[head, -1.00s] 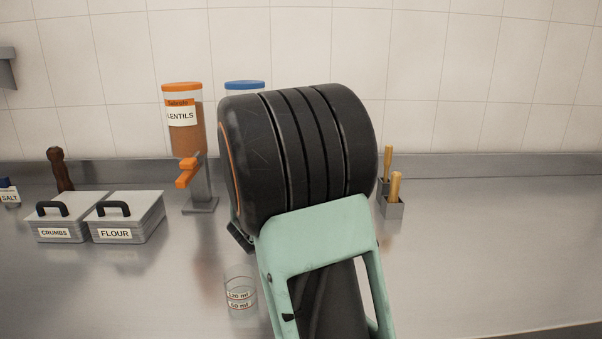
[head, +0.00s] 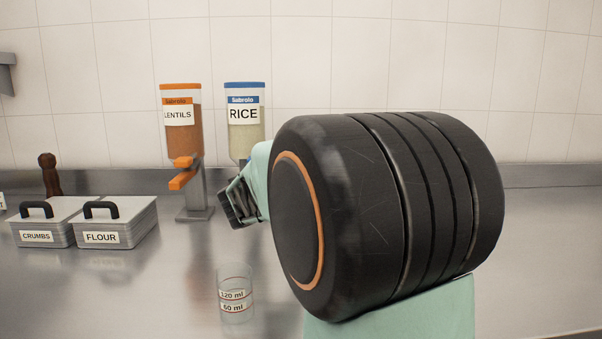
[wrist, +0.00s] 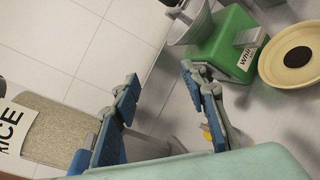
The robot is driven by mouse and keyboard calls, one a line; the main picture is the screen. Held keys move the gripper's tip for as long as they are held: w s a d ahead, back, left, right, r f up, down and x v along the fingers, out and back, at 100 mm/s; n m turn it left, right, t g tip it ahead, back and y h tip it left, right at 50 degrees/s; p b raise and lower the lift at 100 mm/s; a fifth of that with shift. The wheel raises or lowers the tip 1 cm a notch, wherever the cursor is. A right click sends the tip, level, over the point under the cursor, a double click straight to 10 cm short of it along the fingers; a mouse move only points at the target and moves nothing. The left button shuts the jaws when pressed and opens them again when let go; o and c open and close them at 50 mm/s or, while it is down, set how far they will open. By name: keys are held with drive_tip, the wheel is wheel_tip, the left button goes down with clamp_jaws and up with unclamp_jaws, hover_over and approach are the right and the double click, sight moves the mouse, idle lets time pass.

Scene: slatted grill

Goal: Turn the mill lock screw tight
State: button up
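My gripper (head: 240,205) shows in the head view left of my black arm joint, in front of the lower part of the rice dispenser. In the wrist view my gripper (wrist: 165,108) is open, its two blue-padded fingers apart with nothing between them. A green machine (wrist: 226,48) with a grey bowl-like top and a partly readable white label stands beyond the fingers at upper right. I cannot tell for sure that it is the mill. No lock screw can be made out. The head view does not show this machine; my arm blocks much of the right side.
A lentils dispenser (head: 182,130) and a rice dispenser (head: 245,115) stand near the tiled wall. Crumbs (head: 40,225) and flour (head: 112,225) boxes, a brown turned piece (head: 50,178) and a glass measuring cup (head: 236,295) are on the counter. A round dish (wrist: 290,58) lies beside the green machine.

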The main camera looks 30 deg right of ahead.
drive_tip(key=shift+s+a+r+m+t+h+b, duration=0.1)
drive_tip(key=shift+s+a+r+m+t+b, duration=0.1)
drive_tip(key=shift+r+m+b, duration=1)
drive_tip(key=shift+s+a+r+m+t+h+b, duration=0.2)
drive_tip(key=shift+m+b, duration=0.4)
drive_tip(key=shift+m, duration=1.2)
drive_tip(key=shift+s+a+r+m+b, duration=0.2)
drive_tip(key=shift+r+m+b, duration=0.65)
drive_tip(key=shift+m, duration=0.65)
drive_tip(key=shift+w, duration=0.1)
